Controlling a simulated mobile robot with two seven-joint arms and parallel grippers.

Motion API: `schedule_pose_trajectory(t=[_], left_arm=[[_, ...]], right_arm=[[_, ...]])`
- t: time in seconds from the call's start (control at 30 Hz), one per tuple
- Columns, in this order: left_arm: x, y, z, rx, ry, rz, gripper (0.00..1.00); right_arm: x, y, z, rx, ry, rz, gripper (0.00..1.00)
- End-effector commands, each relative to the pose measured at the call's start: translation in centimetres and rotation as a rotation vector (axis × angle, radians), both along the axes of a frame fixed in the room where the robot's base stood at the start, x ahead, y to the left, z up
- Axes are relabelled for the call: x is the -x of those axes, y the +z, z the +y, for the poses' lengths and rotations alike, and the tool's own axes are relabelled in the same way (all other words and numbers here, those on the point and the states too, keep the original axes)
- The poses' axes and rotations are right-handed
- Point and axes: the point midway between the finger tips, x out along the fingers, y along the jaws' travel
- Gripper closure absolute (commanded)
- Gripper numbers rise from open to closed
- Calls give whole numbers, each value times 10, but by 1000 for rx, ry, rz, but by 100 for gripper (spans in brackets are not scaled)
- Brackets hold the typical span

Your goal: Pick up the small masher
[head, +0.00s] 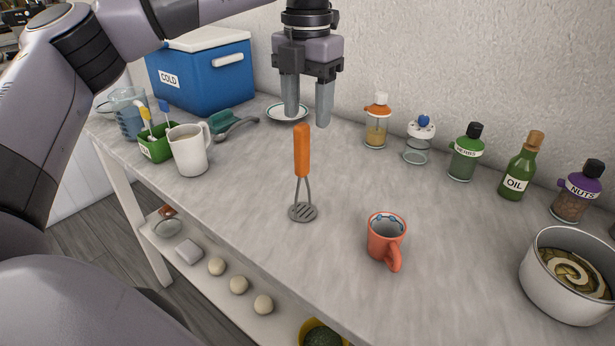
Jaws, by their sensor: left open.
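The small masher (302,168) stands upright near the middle of the grey counter, with its orange handle up and its slotted grey head down on the surface. My left gripper (307,112) is above and behind the masher's handle top in the head view, pointing down. Its two grey fingers are spread apart with nothing between them. The fingers are apart from the masher. My right gripper is not in view.
An orange mug (385,240) stands right of the masher, a white pitcher (188,150) left. A white plate (274,113) lies behind the fingers. Several bottles, including a green oil bottle (520,168), line the wall. A blue cooler (203,75) and a pot (535,285) flank the counter.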

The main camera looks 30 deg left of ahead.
Motion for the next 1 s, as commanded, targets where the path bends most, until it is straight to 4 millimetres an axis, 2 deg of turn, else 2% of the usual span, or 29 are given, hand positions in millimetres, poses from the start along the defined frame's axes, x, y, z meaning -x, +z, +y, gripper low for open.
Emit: schedule_pose_trajectory(t=[0.43, 0.73, 0.77, 0.9, 0.93, 1.0], left_arm=[[12, -52, 2, 1, 1, 2, 47], [12, -59, 2, 2, 2, 0, 47], [12, -59, 2, 2, 2, 0, 50], [12, -59, 2, 2, 2, 0, 96], [12, -59, 2, 2, 2, 0, 100], [12, -58, 2, 2, 2, -1, 100]], right_arm=[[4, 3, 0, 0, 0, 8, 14], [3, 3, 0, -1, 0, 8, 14], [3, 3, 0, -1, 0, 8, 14], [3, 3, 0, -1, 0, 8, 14], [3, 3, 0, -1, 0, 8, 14], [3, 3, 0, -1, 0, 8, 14]])
